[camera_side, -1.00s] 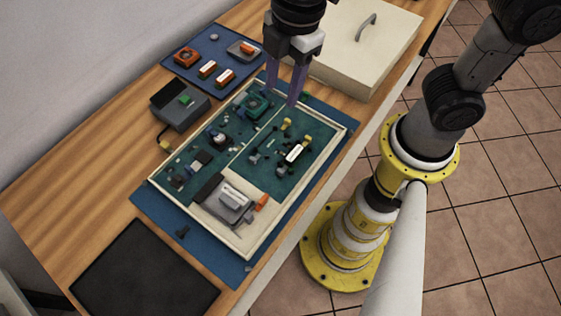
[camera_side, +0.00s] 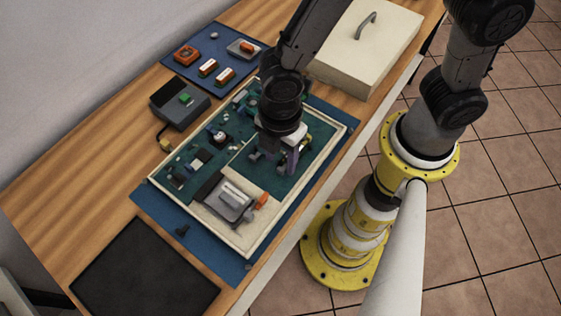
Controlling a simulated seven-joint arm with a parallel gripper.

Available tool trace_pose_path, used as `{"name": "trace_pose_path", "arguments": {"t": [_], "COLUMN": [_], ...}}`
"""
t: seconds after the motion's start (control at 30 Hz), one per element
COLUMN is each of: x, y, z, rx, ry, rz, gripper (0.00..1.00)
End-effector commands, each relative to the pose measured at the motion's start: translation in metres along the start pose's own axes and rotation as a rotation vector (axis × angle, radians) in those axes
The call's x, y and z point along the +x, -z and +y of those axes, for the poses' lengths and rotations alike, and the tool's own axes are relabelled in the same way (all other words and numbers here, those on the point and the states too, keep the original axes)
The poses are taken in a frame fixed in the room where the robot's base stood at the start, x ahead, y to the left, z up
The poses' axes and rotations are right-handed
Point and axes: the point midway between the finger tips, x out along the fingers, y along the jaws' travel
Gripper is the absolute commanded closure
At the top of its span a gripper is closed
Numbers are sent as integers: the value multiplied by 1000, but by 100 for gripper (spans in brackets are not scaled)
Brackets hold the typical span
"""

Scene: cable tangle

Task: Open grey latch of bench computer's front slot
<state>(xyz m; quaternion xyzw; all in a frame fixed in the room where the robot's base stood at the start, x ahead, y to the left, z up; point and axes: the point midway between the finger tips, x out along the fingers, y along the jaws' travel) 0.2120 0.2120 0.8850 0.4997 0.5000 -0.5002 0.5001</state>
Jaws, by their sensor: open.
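The bench computer is a green board in a cream tray (camera_side: 250,245) on a blue mat. At its near end, on a cream panel, sits a grey slot unit (camera_side: 232,200) with a pale label and a dark block at its left. An orange piece (camera_side: 261,201) sits at its right end. I cannot tell the grey latch apart from the unit's other grey parts. My gripper (camera_side: 275,160) is open and points down over the right middle of the board, behind the slot unit. It hides the board parts beneath it, and I cannot tell whether its fingertips touch any.
A blue tray (camera_side: 181,73) with orange and white modules lies at the back left. A grey box with a green button (camera_side: 186,98) stands beside the computer. A cream lidded box (camera_side: 345,60) is at the back right. A black pad (camera_side: 145,270) lies clear at the front.

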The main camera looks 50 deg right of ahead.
Motion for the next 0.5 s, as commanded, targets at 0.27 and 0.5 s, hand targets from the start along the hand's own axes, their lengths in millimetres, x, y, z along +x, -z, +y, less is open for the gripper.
{"name": "trace_pose_path", "arguments": {"t": [0.27,0.5], "x": [28,30], "y": [0,0], "z": [0,0], "rx": [0,0], "ry": [1,-1], "rz": [-1,1], "gripper": [50,50]}}
